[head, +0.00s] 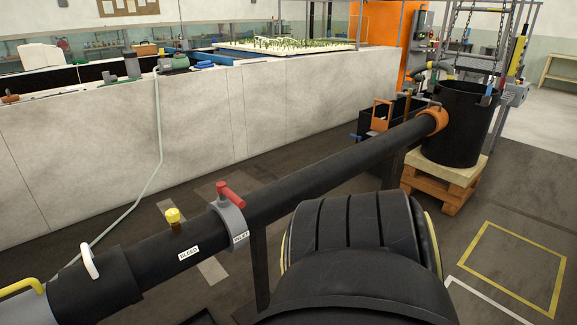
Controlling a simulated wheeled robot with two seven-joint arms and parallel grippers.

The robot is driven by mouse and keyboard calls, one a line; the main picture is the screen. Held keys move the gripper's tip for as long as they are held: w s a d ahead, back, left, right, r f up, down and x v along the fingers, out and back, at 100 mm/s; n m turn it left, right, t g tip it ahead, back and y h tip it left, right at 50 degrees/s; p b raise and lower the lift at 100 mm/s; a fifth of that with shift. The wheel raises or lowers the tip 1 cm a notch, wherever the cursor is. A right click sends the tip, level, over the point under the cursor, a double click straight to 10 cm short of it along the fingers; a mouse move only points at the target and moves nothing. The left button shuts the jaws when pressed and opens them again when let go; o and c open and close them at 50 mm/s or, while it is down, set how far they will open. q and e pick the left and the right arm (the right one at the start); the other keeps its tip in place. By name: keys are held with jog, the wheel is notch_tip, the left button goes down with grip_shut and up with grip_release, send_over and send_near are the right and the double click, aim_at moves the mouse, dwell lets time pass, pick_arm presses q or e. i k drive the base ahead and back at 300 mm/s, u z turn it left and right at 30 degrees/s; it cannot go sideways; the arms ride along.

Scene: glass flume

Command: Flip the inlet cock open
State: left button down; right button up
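The inlet cock shows in the head view as a red handle (231,195) on top of a grey collar (230,220) around a long black pipe (330,171). A white label on the collar appears to read INLET. The red handle lies across the line of the pipe. To its left on the same pipe is a yellow knob (173,216) above a label reading BLEED (188,253). Neither of my grippers is in view, and nothing is seen touching the red handle.
A large black rounded body (350,230) fills the bottom centre, close to the pipe. A white handle (90,262) stands on the pipe's near end. The pipe runs to a black tub (457,125) on a wooden pallet (441,182). A long pale wall (200,120) stands behind.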

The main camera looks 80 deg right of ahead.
aim_at(225, 192)
jog(key=z, duration=2.1)
jog(key=k, duration=0.7)
jog(key=z, duration=0.3)
jog(key=i, duration=1.15)
jog(key=u, duration=0.15)
